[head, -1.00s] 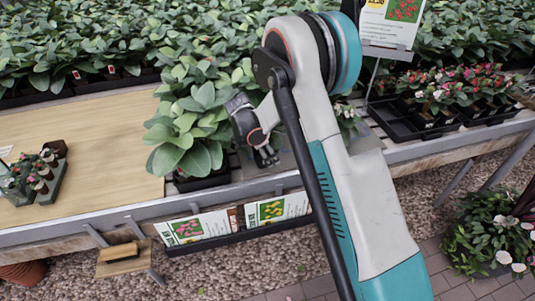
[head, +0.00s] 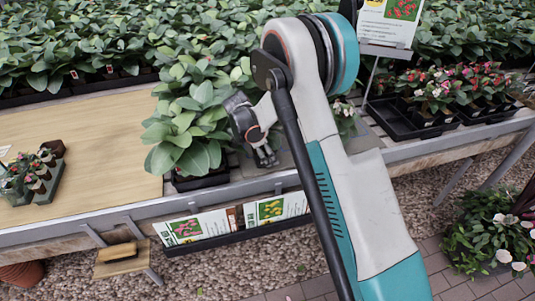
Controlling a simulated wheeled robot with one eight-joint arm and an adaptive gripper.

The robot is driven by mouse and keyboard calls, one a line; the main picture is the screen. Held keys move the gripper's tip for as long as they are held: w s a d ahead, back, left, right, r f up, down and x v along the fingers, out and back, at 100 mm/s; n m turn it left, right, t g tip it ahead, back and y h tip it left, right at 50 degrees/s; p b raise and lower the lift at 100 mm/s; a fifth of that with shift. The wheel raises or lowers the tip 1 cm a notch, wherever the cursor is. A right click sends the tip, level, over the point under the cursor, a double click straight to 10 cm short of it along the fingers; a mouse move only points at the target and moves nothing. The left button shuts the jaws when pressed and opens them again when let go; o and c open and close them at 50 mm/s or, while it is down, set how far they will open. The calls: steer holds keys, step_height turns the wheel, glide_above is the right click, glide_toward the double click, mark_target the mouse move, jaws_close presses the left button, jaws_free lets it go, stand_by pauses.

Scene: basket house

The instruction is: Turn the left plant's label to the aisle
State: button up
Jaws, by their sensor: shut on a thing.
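A large leafy green plant (head: 190,130) stands in a dark pot (head: 203,179) near the front edge of the bench, left of my arm. My gripper (head: 265,157) is low at the plant's right side, fingers pointing down close to the bench's front edge. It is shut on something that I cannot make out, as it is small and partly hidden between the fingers. No label shows on the leafy plant from here. Part of another plant (head: 345,118) shows just right of my arm, mostly hidden behind it.
A rack of picture cards (head: 235,222) hangs below the bench front. Flower trays (head: 430,110) and a sign (head: 390,22) stand at the right.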

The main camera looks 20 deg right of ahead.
steer(key=o, duration=1.4)
steer(key=shift+c, duration=0.2)
